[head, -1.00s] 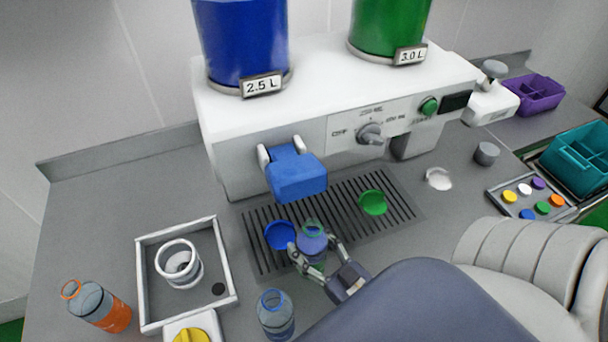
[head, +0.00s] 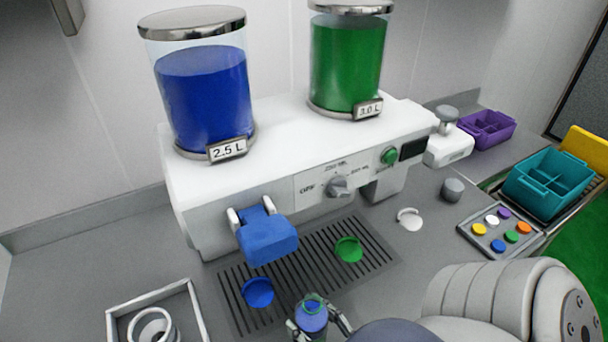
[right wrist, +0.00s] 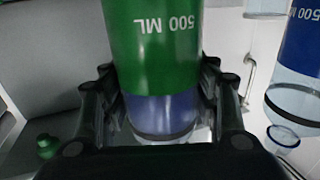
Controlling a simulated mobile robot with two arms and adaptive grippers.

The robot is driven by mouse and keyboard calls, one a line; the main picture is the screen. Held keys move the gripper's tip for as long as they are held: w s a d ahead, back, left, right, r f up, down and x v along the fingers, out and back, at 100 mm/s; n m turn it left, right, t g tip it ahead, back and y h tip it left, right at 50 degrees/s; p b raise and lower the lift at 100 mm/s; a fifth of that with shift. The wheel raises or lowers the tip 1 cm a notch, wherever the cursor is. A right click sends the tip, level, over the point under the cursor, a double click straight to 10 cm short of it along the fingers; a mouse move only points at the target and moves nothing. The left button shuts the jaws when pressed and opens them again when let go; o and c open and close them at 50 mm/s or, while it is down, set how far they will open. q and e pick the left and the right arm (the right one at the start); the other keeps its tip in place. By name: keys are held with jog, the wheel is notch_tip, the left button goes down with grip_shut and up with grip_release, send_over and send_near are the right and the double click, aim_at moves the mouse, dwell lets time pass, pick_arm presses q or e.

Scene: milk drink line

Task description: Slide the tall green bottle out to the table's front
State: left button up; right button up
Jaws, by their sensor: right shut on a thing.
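The green-banded bottle (right wrist: 155,40), marked 500 ML, fills the middle of the right wrist view, with a bluish clear section beside the band. My right gripper (right wrist: 160,85) is shut on it, with a finger on each side. In the head view, the bottle (head: 312,316) stands between the fingers of my right gripper (head: 318,327) near the front edge of the drip grille (head: 305,262). Only its top and green neck ring show there; its base is hidden. My left gripper is not in view.
A dispenser (head: 290,155) with blue and green tanks stands behind the grille. A blue disc (head: 258,292) and a green disc (head: 348,249) lie on the grille. A white-rimmed tray (head: 190,292) is at left. A blue-banded bottle (right wrist: 298,55) shows in the right wrist view.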

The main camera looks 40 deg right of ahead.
aim_at(324, 333)
jog(key=shift+s, duration=0.1)
jog(key=shift+s+d+p, duration=0.15)
jog(key=shift+s+p, duration=0.05)
jog(key=shift+s, duration=0.85)
jog(key=shift+s+d+p, duration=0.1)
jog(key=shift+s+p, duration=0.05)
jog(key=shift+s, duration=0.9)
jog(key=o, duration=1.6)
